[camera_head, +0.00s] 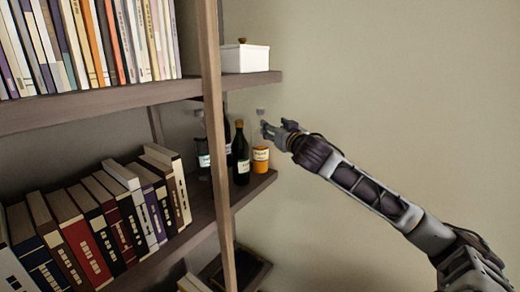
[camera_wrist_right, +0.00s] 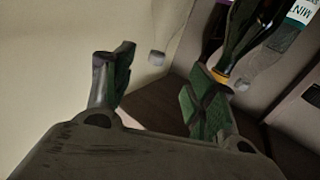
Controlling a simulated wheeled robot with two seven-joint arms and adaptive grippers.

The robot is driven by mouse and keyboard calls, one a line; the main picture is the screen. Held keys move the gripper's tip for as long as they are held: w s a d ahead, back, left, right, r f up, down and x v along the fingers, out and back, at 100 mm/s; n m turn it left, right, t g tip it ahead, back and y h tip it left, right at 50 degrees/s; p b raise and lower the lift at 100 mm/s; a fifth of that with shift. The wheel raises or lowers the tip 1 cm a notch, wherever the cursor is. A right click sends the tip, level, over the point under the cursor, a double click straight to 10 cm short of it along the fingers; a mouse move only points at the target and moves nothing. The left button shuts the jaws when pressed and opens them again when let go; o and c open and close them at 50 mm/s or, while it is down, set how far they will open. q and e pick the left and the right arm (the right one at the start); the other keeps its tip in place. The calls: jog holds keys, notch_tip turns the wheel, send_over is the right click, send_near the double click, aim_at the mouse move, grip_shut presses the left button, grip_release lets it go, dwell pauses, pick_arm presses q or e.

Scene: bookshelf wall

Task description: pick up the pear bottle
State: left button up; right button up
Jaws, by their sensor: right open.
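Several bottles stand upright at the right end of the middle shelf in the head view. The rightmost is a clear bottle (camera_head: 261,155) with a grey cap and orange-yellow contents or label; its lettering is too small to read, so I cannot confirm it is the pear bottle. My right gripper (camera_head: 266,129) is open beside its neck, just right of it. My left gripper is not in view.
A dark green bottle (camera_head: 241,158) stands close left of the clear one, with a white-labelled bottle (camera_head: 203,155) farther left. A shelf post (camera_head: 213,110) rises in front. A white box (camera_head: 245,58) sits on the shelf above. Open space lies to the right, before the wall.

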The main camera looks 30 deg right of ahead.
aim_at(262, 118)
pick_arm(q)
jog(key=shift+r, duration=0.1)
pick_arm(e)
jog(key=shift+w, duration=0.2)
jog(key=w+p, duration=0.1)
jog(key=w, duration=0.1)
jog(key=w+d, duration=0.1)
jog(key=w, duration=0.1)
jog(key=w+p, duration=0.1)
jog(key=w, duration=0.2)
jog(key=shift+d+r+p, duration=0.1)
jog(key=shift+d+p, duration=0.2)
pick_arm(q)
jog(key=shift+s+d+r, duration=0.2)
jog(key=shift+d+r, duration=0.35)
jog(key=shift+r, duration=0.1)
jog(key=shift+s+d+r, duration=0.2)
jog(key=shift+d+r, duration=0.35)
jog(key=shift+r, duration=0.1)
pick_arm(e)
jog(key=shift+w, duration=0.5)
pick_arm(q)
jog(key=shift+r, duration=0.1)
pick_arm(e)
jog(key=shift+w+d, duration=0.1)
jog(key=shift+w, duration=0.1)
